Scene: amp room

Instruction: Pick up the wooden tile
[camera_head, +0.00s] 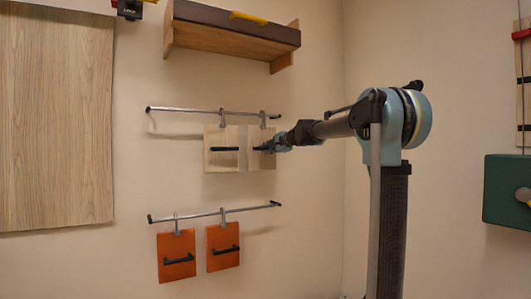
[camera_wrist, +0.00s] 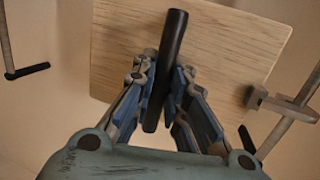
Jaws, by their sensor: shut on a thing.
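Two pale wooden tiles hang side by side at the upper rail in the head view, the left one (camera_head: 221,166) and the right one (camera_head: 262,162). Each has a black bar handle. My gripper (camera_head: 270,147) is at the handle of the right tile. In the wrist view my gripper (camera_wrist: 162,88) is shut on the black handle (camera_wrist: 174,40), with a finger on either side of it. The held wooden tile (camera_wrist: 225,55) fills the upper part behind the fingers. Its hook (camera_wrist: 262,98) shows at the rail; whether it still bears on the rail I cannot tell.
The upper metal rail (camera_head: 180,109) runs along the wall. Below it, two orange tiles (camera_head: 176,245) (camera_head: 222,236) hang from a lower rail (camera_head: 195,216). A wooden shelf (camera_head: 215,38) is above. A large wooden panel (camera_head: 55,120) is left, a green box (camera_head: 505,190) right.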

